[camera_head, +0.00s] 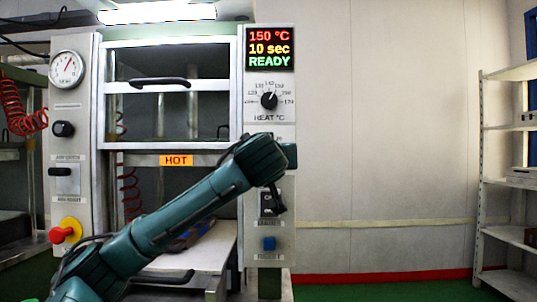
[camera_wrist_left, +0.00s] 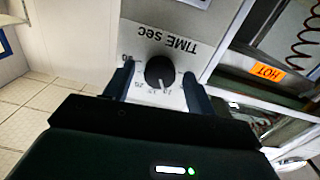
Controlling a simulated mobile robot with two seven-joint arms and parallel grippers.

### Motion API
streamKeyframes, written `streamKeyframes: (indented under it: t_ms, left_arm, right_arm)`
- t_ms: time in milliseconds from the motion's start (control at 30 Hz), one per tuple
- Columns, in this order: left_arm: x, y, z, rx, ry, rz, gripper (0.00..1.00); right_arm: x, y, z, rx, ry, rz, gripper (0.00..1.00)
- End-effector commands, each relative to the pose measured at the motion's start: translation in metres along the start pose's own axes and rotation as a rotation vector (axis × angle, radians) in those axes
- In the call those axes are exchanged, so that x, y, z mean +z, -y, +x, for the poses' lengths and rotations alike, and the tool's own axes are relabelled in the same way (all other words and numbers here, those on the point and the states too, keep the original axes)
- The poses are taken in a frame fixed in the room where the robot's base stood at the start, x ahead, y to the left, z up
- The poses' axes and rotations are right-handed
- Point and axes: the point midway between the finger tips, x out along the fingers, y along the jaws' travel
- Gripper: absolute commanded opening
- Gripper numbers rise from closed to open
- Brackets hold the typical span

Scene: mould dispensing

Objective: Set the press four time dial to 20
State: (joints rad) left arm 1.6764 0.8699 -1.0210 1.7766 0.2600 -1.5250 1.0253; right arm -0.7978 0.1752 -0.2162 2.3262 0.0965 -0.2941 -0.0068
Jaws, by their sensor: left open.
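The time dial (camera_wrist_left: 159,72) is a round black knob on a white panel, below upside-down "TIME sec" lettering, in the left wrist view. Its pale pointer mark points toward the bottom of that picture; the small scale numbers are hard to read. My left gripper (camera_wrist_left: 158,78) is open, with one finger on each side of the knob; I cannot tell whether they touch it. In the head view my left arm hides the time dial. The press display (camera_head: 270,49) reads 150 °C, 10 sec, READY. My right gripper is not in view.
The heat dial (camera_head: 269,100) is above my wrist on the same panel. A "HOT" label (camera_head: 176,160) marks the press front. A gauge (camera_head: 66,69) and a red-and-yellow button (camera_head: 65,231) are on the left panel. Shelves (camera_head: 509,180) stand at far right, with clear wall between.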

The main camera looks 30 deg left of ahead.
Motion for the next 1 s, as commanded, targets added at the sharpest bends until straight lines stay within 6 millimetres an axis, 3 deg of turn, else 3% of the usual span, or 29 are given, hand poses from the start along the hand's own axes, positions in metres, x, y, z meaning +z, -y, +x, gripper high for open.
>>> streamKeyframes:
  t_ms: [267, 800, 1000]
  left_arm:
    - [0.0001, 0.0003, 0.0012, -0.001, 0.0, 0.0, 0.55]
    - [0.0002, 0.0002, 0.0009, -0.001, 0.0, 0.0, 0.11]
    - [0.0005, -0.0001, 0.0009, 0.0, 0.001, 0.011, 0.11]
  right_arm:
    - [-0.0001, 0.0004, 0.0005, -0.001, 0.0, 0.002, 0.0]
    - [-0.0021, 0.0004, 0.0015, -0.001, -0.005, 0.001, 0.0]
    - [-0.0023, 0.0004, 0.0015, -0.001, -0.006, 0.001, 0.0]
